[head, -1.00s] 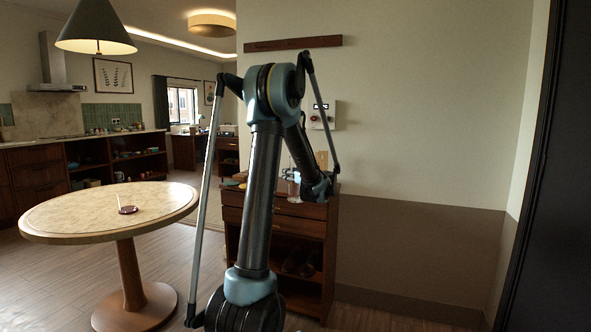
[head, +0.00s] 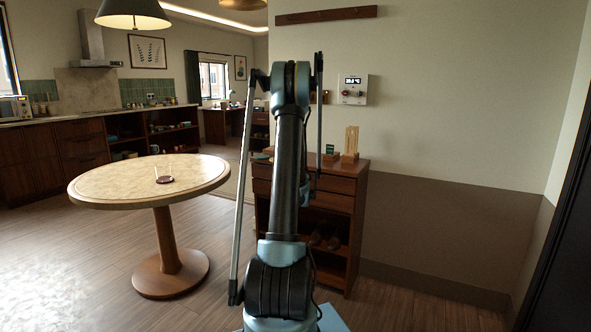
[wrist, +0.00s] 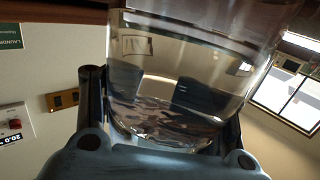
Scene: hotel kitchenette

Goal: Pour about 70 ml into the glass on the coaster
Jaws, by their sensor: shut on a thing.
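My gripper (wrist: 168,108) is shut on a clear vessel (wrist: 185,70) that holds some clear liquid. In the wrist view the fingers stand on both sides of it; its top runs out of the picture, so I cannot tell its full shape. In the head view my own arm hides the gripper and the vessel. A dark red coaster (head: 165,180) lies on the round table (head: 110,180). A thin pale stick (head: 156,172) shows at the coaster. I cannot make out a glass there.
A wooden cabinet (head: 345,185) stands just beyond my arm, with a wooden stand (head: 351,143) and small items on top. A control panel (head: 354,90) is on the wall. Floor is clear between me and the table. A lamp (head: 132,14) hangs above the table.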

